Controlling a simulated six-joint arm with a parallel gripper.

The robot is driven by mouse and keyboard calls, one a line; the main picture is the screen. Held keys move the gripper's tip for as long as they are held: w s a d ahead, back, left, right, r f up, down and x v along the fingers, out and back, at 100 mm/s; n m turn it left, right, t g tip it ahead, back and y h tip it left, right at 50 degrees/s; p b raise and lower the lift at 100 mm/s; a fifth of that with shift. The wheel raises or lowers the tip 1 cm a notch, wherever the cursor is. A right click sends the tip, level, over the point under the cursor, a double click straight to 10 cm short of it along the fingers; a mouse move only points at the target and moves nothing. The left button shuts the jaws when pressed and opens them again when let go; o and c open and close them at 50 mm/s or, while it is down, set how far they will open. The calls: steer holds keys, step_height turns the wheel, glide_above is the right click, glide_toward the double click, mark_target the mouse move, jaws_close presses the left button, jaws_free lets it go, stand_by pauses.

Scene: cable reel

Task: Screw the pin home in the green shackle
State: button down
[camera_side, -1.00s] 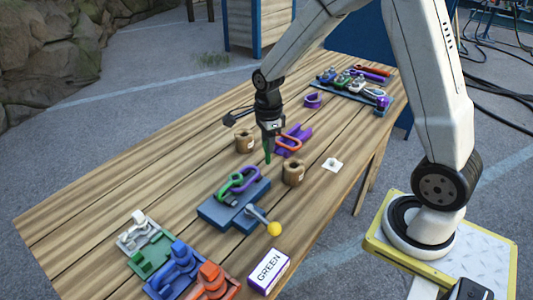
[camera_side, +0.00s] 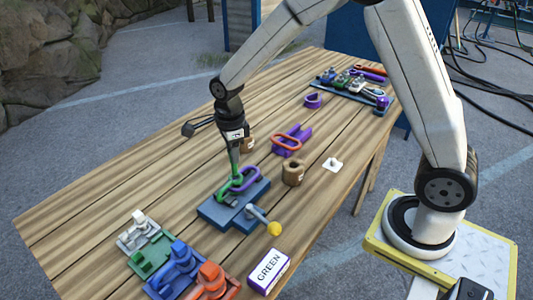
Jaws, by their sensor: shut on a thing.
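The green shackle (camera_side: 225,191) sits on the blue clamp block (camera_side: 213,215) near the middle of the table, and a purple link (camera_side: 250,178) lies against or through it. The block has a grey lever with a yellow ball knob (camera_side: 274,229). My gripper (camera_side: 235,152) points down just above the far end of the green shackle. It is shut on a slim green piece, which looks like the pin (camera_side: 236,166). The pin's lower end meets the shackle in the picture, and I cannot tell whether it has entered the hole.
Brown cups stand to the right (camera_side: 292,174) and behind my gripper. A purple cradle with an orange link (camera_side: 287,142), a white tile (camera_side: 332,164) and a purple ring (camera_side: 313,101) lie beyond. The left planks are clear.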

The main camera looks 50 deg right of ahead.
mark_target(235, 174)
steer(key=shift+f, duration=0.2)
steer(key=shift+f, duration=0.9)
steer(key=shift+f, duration=1.25)
stand_by(1.1)
steer(key=c, duration=1.3)
jaws_free()
jaws_close()
steer(key=shift+m, duration=0.4)
steer(key=m, duration=0.4)
steer(key=shift+m, duration=2.4)
